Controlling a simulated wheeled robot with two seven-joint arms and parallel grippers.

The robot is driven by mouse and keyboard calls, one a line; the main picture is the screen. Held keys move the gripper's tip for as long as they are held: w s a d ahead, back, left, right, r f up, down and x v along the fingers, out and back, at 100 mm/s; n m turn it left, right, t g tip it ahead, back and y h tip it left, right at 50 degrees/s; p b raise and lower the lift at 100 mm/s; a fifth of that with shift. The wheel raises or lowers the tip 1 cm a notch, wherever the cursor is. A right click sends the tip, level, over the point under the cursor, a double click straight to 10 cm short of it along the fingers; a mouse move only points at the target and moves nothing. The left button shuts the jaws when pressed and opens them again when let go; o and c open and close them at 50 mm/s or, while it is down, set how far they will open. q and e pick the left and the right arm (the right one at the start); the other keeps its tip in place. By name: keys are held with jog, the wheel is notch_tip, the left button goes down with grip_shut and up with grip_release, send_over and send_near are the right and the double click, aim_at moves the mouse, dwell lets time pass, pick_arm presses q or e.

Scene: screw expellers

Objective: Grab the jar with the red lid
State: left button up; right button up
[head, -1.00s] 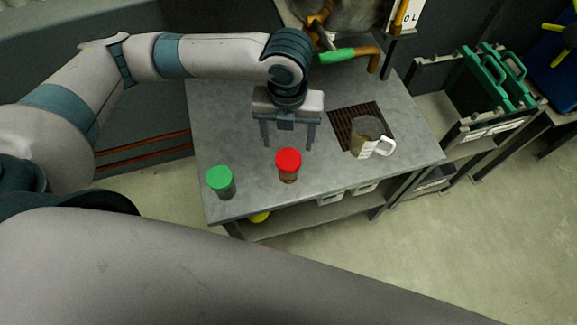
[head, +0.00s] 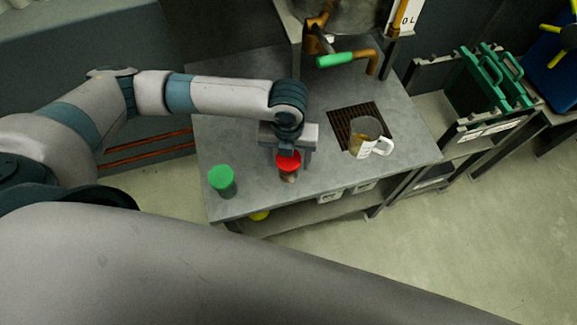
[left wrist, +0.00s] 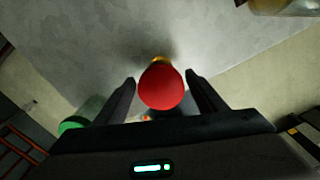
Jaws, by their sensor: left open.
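The jar with the red lid (head: 288,162) stands upright on the grey metal table (head: 262,188), near its front edge. My left gripper (head: 291,158) is over it, pointing down, and partly hides it in the head view. In the left wrist view the red lid (left wrist: 161,88) lies between the two open fingers of the left gripper (left wrist: 163,88), with a visible gap to each finger. The jar's body is mostly hidden there under its lid. My right gripper is not in view.
A jar with a green lid (head: 222,180) stands to the left on the table; it shows in the left wrist view (left wrist: 78,122). A glass jug (head: 368,138) stands on a dark grate (head: 345,118) to the right. A green-handled tap (head: 336,60) hangs over the back.

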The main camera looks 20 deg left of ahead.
pick_arm(q)
jog(key=shift+f, duration=0.1)
jog(key=shift+f, duration=0.2)
notch_tip(320, 180, down, 4)
jog(key=shift+s+d+r+p, duration=0.1)
jog(key=shift+s+p, duration=0.05)
jog(key=shift+p, duration=0.8)
jog(key=shift+f, duration=0.4)
jog(key=shift+c, duration=0.3)
jog(key=c, duration=1)
